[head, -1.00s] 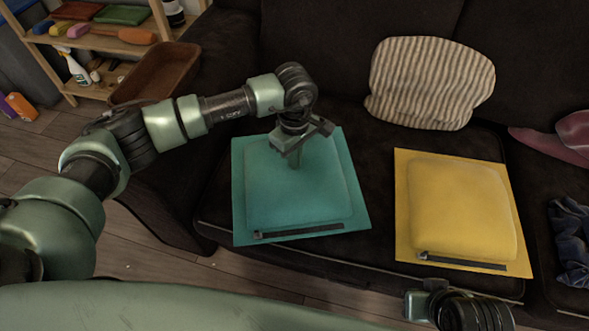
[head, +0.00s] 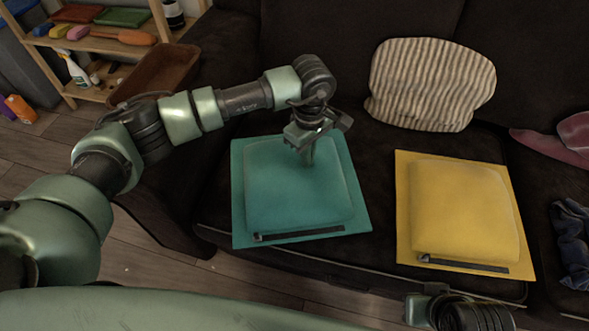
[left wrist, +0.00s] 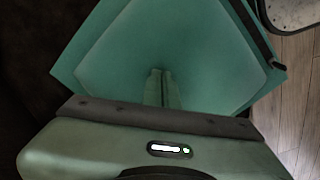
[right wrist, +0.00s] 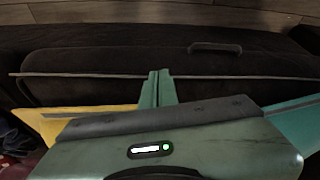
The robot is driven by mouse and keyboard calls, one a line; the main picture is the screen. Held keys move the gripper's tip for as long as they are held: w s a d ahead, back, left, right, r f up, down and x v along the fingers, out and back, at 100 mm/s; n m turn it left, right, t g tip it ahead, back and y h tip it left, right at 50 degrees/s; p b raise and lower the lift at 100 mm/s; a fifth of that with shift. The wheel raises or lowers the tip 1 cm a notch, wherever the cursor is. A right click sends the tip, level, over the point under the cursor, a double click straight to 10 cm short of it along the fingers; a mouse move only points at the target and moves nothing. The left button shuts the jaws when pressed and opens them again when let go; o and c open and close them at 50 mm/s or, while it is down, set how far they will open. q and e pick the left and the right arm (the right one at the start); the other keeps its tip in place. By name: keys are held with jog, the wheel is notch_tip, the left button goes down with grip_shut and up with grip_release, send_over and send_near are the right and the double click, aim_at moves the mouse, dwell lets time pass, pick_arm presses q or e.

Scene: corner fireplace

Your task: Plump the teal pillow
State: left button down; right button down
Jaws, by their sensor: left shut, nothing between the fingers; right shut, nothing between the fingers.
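The teal pillow (head: 290,195) lies flat on the dark sofa seat, with a black zipper strip along its front edge. My left gripper (head: 308,163) is shut, pointing down at the pillow's upper right part. In the left wrist view its closed fingers (left wrist: 161,88) meet or nearly meet the teal surface (left wrist: 170,40), where a slight dent shows around the tips. My right gripper (right wrist: 158,75) is shut and empty in front of the sofa; in the head view only its wrist shows at the bottom edge. An edge of the teal pillow also shows in the right wrist view (right wrist: 300,122).
A yellow pillow (head: 465,210) lies to the right on the seat. A striped cushion (head: 430,85) leans on the backrest. Pink and dark blue cloths lie at far right. A brown tray (head: 158,72) and a wooden shelf (head: 100,45) stand at left.

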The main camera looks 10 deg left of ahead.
pick_arm(q)
jog(key=shift+d+r, duration=0.15)
jog(key=shift+d, duration=0.05)
pick_arm(e)
jog(key=shift+w, duration=0.1)
jog(key=shift+w, duration=0.1)
